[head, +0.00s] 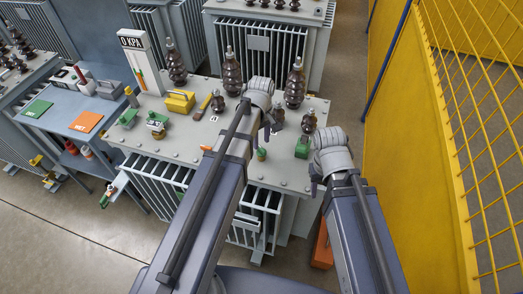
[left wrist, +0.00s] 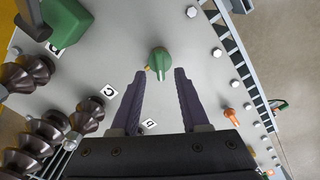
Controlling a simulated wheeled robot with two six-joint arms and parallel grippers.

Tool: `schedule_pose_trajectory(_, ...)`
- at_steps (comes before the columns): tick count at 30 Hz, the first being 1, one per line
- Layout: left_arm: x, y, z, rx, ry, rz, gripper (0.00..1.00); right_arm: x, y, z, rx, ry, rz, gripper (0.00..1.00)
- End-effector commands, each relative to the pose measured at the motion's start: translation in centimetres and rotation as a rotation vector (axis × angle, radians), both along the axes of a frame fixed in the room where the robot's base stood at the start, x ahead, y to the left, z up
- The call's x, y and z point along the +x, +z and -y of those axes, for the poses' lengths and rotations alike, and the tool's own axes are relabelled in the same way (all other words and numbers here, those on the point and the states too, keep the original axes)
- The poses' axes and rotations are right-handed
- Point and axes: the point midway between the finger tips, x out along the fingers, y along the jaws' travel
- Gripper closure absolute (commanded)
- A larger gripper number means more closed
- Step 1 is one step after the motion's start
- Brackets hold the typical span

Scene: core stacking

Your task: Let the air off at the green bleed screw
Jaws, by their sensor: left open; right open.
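The green bleed screw (left wrist: 160,62) is a green knob with a raised grip, standing on the grey tank lid (left wrist: 120,65). In the left wrist view it lies beyond and between the fingertips of my left gripper (left wrist: 157,75), which is open and apart from it. In the head view the screw (head: 262,154) shows just below my left gripper (head: 266,132). My right gripper (head: 315,186) is open and empty by the lid's right edge. A white gauge column reading 0 KPA (head: 131,42) stands at the lid's far left.
Dark ribbed bushings (head: 232,76) stand on the lid. Also there are a yellow box (head: 180,102), green box-like parts (head: 303,147) and an orange handle (head: 206,148). A blue bench (head: 62,108) stands left. A yellow mesh fence (head: 480,110) stands right, with bare floor before it.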

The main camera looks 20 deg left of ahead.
Motion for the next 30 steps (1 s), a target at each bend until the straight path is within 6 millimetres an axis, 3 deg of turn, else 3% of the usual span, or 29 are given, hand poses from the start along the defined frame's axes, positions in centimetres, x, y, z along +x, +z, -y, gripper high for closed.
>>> schedule_pose_trajectory(1,0.0,-1.5,0.0,0.000,0.000,0.000,0.55,0.0,-1.5,0.0,0.000,0.000,0.000,0.55)
schedule_pose_trajectory(6,0.0,-3.1,0.0,0.000,0.000,0.000,0.55,0.0,-3.1,0.0,0.000,0.000,0.000,0.55)
schedule_pose_trajectory(17,0.0,-3.4,0.0,0.000,0.000,0.000,0.55,0.0,-3.4,0.0,0.000,0.000,0.000,0.55)
schedule_pose_trajectory(30,0.0,-3.4,0.0,0.000,0.000,0.000,1.00,0.0,-3.4,0.0,0.000,0.000,0.000,0.55)
